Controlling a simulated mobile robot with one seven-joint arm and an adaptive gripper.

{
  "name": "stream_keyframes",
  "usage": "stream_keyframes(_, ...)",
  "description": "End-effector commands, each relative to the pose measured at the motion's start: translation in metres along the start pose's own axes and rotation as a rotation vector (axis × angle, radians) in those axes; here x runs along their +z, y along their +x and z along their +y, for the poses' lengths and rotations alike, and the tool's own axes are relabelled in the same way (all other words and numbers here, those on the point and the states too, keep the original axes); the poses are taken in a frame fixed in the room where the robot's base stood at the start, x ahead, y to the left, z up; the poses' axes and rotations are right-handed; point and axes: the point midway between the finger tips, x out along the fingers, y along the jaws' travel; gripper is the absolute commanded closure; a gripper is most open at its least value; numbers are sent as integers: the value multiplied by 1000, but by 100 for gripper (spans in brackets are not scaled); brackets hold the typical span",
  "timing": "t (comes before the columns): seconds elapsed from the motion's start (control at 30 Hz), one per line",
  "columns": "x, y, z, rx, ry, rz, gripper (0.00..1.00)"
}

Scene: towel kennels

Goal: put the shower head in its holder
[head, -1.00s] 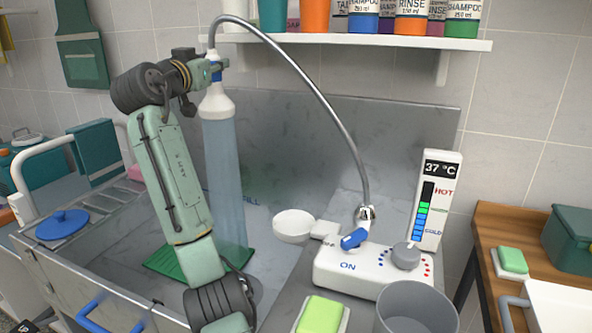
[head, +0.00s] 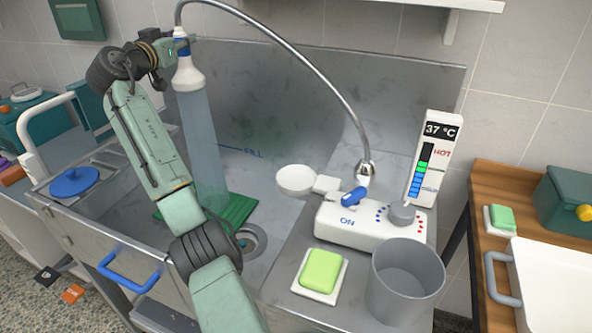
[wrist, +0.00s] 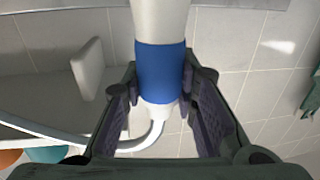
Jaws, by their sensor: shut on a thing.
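My gripper (head: 183,46) is shut on the shower head (head: 187,76), around its blue band (wrist: 160,72). The shower head is white, points down and hangs high over the left part of the steel tub (head: 290,100). A pale blue column of water (head: 205,145) runs from it down to the green mat (head: 237,211). The grey hose (head: 300,70) arches from the shower head to the tap unit (head: 345,219). A white round piece (head: 296,180) on a short arm sticks out left of the tap unit; I cannot tell if it is the holder. The shower head is well apart from it.
The blue tap lever (head: 354,196) is beside a grey knob and a display reading 37 °C. A green soap (head: 321,270) on a white dish and a grey bucket (head: 405,280) stand in front of the tap unit. A wooden table (head: 490,190) is at right.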

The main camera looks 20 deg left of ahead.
Motion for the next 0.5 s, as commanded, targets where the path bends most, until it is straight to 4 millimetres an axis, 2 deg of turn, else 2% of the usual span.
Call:
stream_keyframes(0.03, -5, 1, -8, -2, -3, 2, 100)
stream_keyframes(0.3, -4, 12, -49, 0, -1, 2, 100)
stream_keyframes(0.5, -5, 17, -71, 1, -1, 4, 100)
